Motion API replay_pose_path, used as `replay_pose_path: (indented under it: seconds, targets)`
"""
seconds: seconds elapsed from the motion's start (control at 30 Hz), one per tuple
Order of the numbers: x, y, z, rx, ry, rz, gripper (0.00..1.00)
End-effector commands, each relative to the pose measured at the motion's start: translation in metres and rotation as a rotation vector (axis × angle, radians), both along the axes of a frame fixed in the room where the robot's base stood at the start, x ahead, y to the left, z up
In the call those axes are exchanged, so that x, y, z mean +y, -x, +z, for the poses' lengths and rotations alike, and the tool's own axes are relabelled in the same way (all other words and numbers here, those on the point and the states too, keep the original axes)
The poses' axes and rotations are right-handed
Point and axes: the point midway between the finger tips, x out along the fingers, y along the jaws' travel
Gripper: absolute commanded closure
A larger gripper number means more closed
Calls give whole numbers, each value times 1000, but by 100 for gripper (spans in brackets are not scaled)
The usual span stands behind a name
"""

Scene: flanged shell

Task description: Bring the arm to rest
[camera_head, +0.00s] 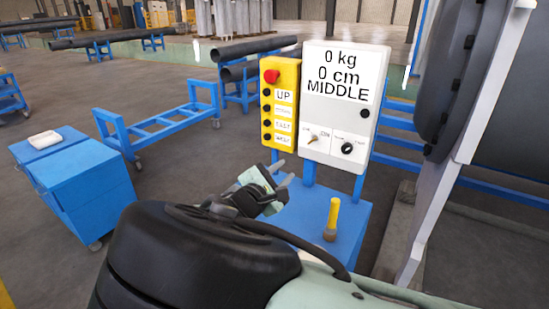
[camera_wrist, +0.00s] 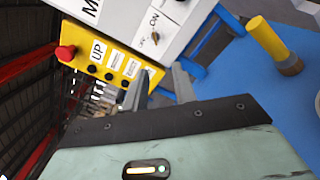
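My gripper (camera_head: 284,172) is in front of the yellow button box and the white panel, above the blue stand top. In the wrist view its two fingers (camera_wrist: 161,82) stand apart with nothing between them, so it is open and empty. The yellow box (camera_head: 281,103) has a red knob, an UP label and several black buttons; it also shows in the wrist view (camera_wrist: 102,52). The white panel (camera_head: 342,98) reads 0 kg, 0 cm, MIDDLE. My arm fills the bottom of the head view and hides part of the stand.
A yellow-handled tool (camera_head: 333,217) stands upright on the blue stand (camera_head: 350,235), right of my gripper. A large dark shell (camera_head: 452,75) with a pale frame is at right. A blue cabinet (camera_head: 85,190) and a blue cart (camera_head: 160,122) are at left. Grey floor between is clear.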

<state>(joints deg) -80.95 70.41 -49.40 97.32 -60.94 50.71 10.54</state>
Motion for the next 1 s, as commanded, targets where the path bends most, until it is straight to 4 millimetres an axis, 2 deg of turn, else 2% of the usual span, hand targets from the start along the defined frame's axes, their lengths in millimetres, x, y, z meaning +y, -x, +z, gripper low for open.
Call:
replay_pose_path:
  seconds: [0.07,0.17,0.2,0.3,0.43,0.57,0.8,1.0]
  targets:
    - [-20,4,-8,44,-58,-60,73]
    - [-55,23,-28,142,-194,-185,73]
    - [-69,34,-37,190,-264,-245,73]
    - [-92,72,-56,313,-450,-390,73]
    - [-100,125,-63,450,-684,-543,73]
    - [-94,176,-51,558,-903,-654,73]
    - [-78,262,-1,676,-1250,-765,73]
    - [-77,318,30,684,-1439,-791,73]
